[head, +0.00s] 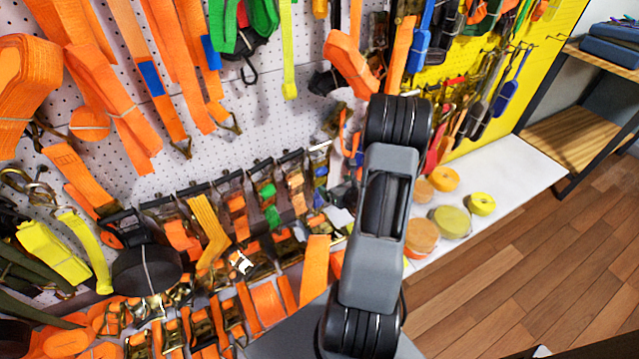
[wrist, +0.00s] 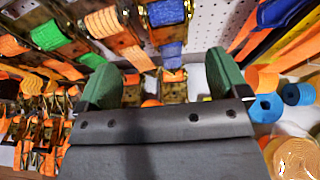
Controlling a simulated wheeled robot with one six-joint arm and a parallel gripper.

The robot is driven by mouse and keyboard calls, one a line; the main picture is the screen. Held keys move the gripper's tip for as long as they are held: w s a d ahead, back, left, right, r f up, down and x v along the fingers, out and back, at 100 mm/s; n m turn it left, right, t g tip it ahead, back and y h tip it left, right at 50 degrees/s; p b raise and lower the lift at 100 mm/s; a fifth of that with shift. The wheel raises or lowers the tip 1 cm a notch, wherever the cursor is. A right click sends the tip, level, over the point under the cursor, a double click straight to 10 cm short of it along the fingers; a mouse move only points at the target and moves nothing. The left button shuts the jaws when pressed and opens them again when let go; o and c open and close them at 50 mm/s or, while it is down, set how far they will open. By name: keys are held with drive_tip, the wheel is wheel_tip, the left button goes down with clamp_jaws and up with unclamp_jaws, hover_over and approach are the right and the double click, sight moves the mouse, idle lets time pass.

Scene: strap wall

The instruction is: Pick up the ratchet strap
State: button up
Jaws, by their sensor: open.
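Several ratchet straps with metal buckles and orange, green or blue webbing hang in a row on the pegboard wall. In the wrist view, one with blue webbing (wrist: 166,12) is above and between my fingers, beside one with orange webbing (wrist: 103,22) and one with green webbing (wrist: 47,36). Which one the task means, I cannot tell. My gripper (wrist: 165,85) shows two green fingertips spread apart, with no strap held between them. In the head view my arm hides the gripper and part of the row; a green-webbed strap (head: 271,215) shows left of the arm.
More orange ratchet straps (head: 207,325) crowd the lower shelf. Rolls of yellow and orange webbing (head: 450,221) stand on the white shelf (head: 500,190) right of my arm. Orange straps (head: 110,85) hang from the white pegboard (head: 310,60). The wooden floor (head: 500,275) at right is clear.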

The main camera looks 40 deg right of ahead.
sight(322, 175)
drive_tip(key=x, duration=0.7)
drive_tip(key=shift+w+d+f+b, duration=0.1)
drive_tip(key=shift+d+f+b, duration=0.25)
drive_tip(key=shift+f, duration=0.1)
drive_tip(key=shift+x, duration=2.95)
drive_tip(key=shift+d, duration=0.1)
drive_tip(key=c, duration=1.4)
drive_tip(key=shift+o, duration=0.2)
drive_tip(key=shift+r, duration=0.2)
